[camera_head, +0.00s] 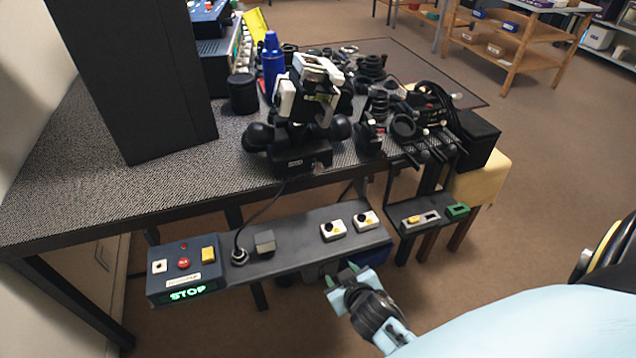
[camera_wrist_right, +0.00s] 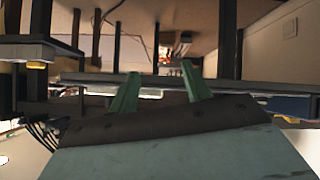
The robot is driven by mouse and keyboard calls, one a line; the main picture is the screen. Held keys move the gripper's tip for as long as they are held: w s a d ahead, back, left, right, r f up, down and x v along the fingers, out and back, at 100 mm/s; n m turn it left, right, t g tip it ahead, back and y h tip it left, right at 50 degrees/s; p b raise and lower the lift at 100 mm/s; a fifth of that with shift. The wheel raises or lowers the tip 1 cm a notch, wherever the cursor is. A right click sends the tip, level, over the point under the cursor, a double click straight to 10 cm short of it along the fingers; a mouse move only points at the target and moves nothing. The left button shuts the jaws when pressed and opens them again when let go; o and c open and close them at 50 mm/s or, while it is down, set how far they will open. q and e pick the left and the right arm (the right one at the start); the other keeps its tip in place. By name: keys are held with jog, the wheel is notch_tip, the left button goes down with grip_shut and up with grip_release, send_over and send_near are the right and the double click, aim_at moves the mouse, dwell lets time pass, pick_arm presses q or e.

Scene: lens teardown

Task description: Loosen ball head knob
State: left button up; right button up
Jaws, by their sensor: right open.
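A black device with a white and silver clamp on top (camera_head: 310,92) stands upright near the front edge of the table; it looks like the ball head. One round black knob (camera_head: 258,136) sticks out at its left side and another (camera_head: 340,127) at its right. My right gripper (camera_head: 345,272) is below and in front of the table, close to the front edge of the low control shelf and well apart from the knobs. Its green fingers (camera_wrist_right: 160,88) are apart with nothing between them in the right wrist view. My left gripper is not in view.
The control shelf (camera_head: 290,240) with a STOP box (camera_head: 186,270) and several buttons runs below the table edge. A tall dark panel (camera_head: 130,75) stands at left. A blue bottle (camera_head: 272,65) and many black parts crowd the table (camera_head: 90,180), whose front left is bare.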

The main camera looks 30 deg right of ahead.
jog(key=w+d+r+t+h+b, duration=0.1)
jog(key=w+d+r+t, duration=0.15)
jog(key=r, duration=0.45)
jog(key=t+b, duration=0.1)
jog(key=t, duration=0.4)
send_near(319, 171)
jog(key=x, duration=0.9)
jog(key=shift+w+d+b, duration=0.1)
jog(key=shift+w+b, duration=0.25)
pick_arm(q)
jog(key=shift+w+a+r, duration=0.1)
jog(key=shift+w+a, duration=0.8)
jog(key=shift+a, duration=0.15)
pick_arm(e)
jog(key=shift+w+d, duration=0.15)
jog(key=shift+w, duration=0.45)
jog(key=c, duration=1)
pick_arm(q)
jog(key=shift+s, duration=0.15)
